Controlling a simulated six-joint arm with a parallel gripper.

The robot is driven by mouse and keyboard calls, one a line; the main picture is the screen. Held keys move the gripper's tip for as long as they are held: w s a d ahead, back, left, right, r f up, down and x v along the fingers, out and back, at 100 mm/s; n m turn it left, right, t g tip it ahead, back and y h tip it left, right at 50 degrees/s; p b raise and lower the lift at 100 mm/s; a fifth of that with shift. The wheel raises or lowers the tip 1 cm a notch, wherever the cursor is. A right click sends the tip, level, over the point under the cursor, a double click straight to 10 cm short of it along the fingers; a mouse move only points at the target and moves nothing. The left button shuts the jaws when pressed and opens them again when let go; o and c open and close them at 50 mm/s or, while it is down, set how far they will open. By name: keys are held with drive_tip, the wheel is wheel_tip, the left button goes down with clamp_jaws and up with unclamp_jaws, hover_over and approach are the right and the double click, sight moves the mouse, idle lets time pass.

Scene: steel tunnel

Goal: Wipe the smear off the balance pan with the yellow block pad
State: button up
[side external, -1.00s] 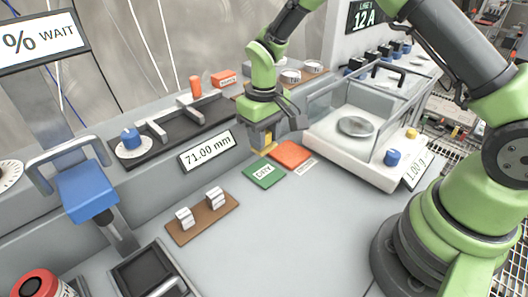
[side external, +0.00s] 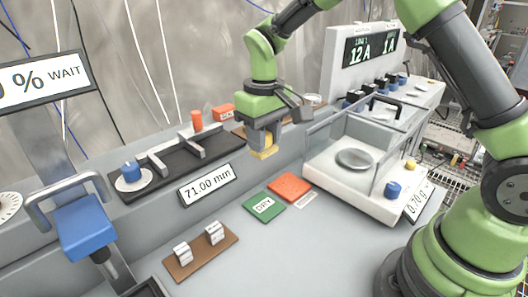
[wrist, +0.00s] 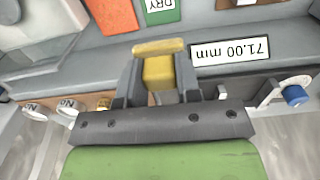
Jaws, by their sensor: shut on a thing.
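My gripper (side external: 264,140) is shut on the yellow block pad (side external: 263,153) and holds it in the air, left of the balance and above the grey ledge. The pad, a block with a wider flat face, also shows between the fingers in the wrist view (wrist: 158,72). The round grey balance pan (side external: 355,159) sits on the white balance (side external: 350,188) behind clear walls, right of my gripper. I cannot make out a smear on it at this size. The balance readout (side external: 417,205) shows about 0.70 g.
An orange pad (side external: 290,186) and a green DRY card (side external: 264,206) lie on the bench below the gripper. The balance's clear walls (side external: 385,165) stand around the pan. A 71.00 mm display (side external: 206,185) is at left.

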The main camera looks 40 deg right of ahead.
wheel_tip(320, 180, up, 5)
drive_tip(key=shift+r, duration=0.1)
drive_tip(key=s+d+m, duration=0.4)
drive_tip(key=d+m, duration=0.1)
drive_tip(key=d, duration=0.7)
drive_tip(key=s+d+m, duration=0.3)
drive_tip(key=d+m, duration=0.1)
drive_tip(key=d, duration=0.8)
drive_tip(key=shift+a+f, duration=0.15)
drive_tip(key=shift+f, duration=3.05)
drive_tip(key=shift+a+f, duration=0.1)
drive_tip(key=shift+f, duration=3.05)
drive_tip(key=shift+s+f, duration=0.25)
drive_tip(key=shift+s, duration=1.65)
drive_tip(key=shift+w, duration=1.95)
wheel_tip(320, 180, up, 8)
